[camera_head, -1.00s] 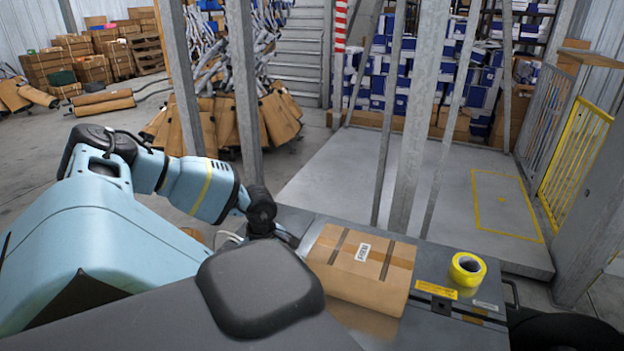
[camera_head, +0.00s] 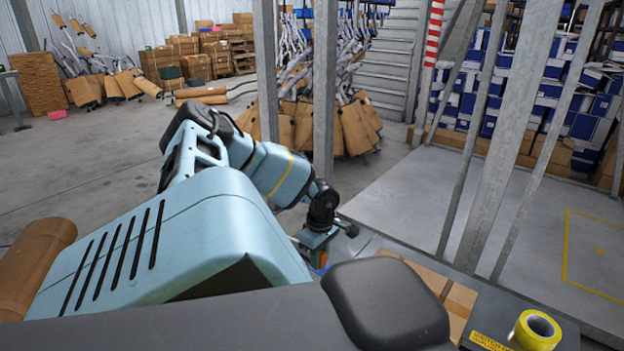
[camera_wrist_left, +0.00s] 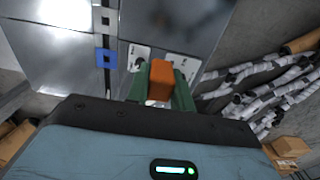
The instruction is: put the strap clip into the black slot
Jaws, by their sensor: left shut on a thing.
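In the left wrist view my left gripper (camera_wrist_left: 160,92) has green fingers shut on an orange block-like piece (camera_wrist_left: 161,76), which I take for the strap clip. Ahead of it, to the left, a grey surface carries a strip with a blue-framed square (camera_wrist_left: 106,58) and small dark openings (camera_wrist_left: 105,21); I cannot tell which is the black slot. In the head view my left gripper (camera_head: 317,250) is low beside the grey bench, partly hidden behind my own body, with a bit of orange at it. My right gripper is out of view.
A cardboard box (camera_head: 440,290) and a yellow tape roll (camera_head: 536,330) lie on the grey bench. Upright metal posts (camera_head: 325,90) stand beyond my left arm. Pale labels (camera_wrist_left: 138,56) lie close to the fingers. Wrapped pipes (camera_wrist_left: 265,95) are at the right of the wrist view.

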